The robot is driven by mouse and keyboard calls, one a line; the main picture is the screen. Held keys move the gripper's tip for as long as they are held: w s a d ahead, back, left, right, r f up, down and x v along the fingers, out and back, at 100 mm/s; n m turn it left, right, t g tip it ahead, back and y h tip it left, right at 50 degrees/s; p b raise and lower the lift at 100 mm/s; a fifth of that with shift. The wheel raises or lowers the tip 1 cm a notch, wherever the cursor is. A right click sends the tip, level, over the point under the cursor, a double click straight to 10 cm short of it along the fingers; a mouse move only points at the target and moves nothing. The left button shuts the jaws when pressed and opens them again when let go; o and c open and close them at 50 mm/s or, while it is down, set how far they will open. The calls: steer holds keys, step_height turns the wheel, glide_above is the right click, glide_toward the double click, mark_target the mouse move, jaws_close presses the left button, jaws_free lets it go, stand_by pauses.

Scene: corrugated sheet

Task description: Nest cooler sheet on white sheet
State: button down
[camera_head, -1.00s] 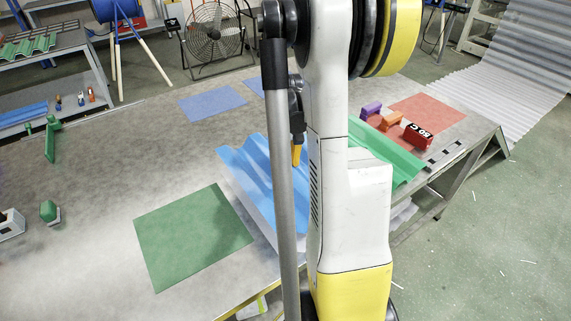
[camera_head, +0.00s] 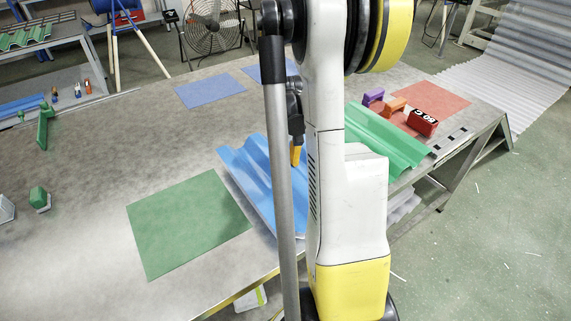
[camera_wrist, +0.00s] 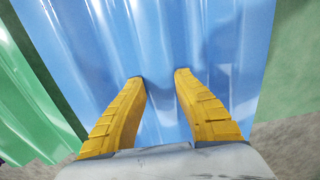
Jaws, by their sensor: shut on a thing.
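The blue corrugated sheet (camera_head: 250,175) lies on or just above the table beside the green mat, partly hidden behind my arm. It fills most of the wrist view (camera_wrist: 215,45). My gripper's yellow fingers (camera_wrist: 160,76) straddle a ridge of the blue sheet and are shut on it; one yellow fingertip (camera_head: 296,155) shows in the head view. I cannot make out the white sheet; the blue sheet appears to cover its place. A green corrugated sheet (camera_head: 388,140) lies to the right, behind my arm, and shows at the left of the wrist view (camera_wrist: 28,95).
A green mat (camera_head: 188,225) lies left of the blue sheet. Blue mats (camera_head: 210,91) lie farther back. A red mat (camera_head: 440,97) lies at right, with purple, orange and red blocks (camera_head: 422,122) near it. Green items (camera_head: 44,125) stand at the left. The table's middle left is clear.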

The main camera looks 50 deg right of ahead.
stand_by(0.4)
steer(key=c, duration=1)
jaws_free()
step_height(320, 180, up, 12)
steer(key=shift+f, duration=0.1)
